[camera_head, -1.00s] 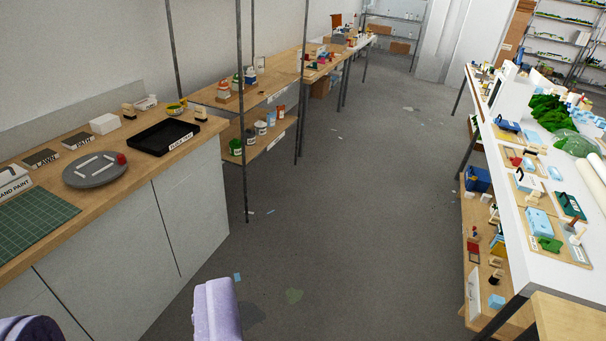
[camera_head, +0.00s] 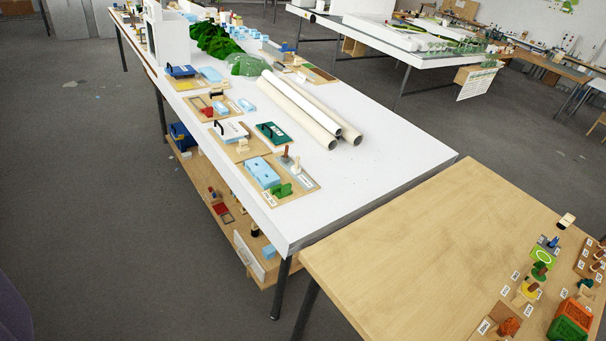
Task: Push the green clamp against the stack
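A small green piece (camera_head: 283,190), which looks like the green clamp, lies on a wooden board (camera_head: 309,186) at the near edge of the white table. Light blue blocks (camera_head: 262,172), possibly the stack, sit just behind it to the left on the same board. At this distance I cannot tell whether the two touch. Only a dark purple part of mine (camera_head: 12,312) shows at the lower left edge. Its fingertips are not shown, and it is far from the table.
The white table (camera_head: 385,160) carries long white rolls (camera_head: 305,115), a dark green item (camera_head: 272,132) and other boards. A shelf (camera_head: 215,200) runs below. A wooden table (camera_head: 400,260) with small coloured items adjoins at the right. Grey floor (camera_head: 100,200) is clear at left.

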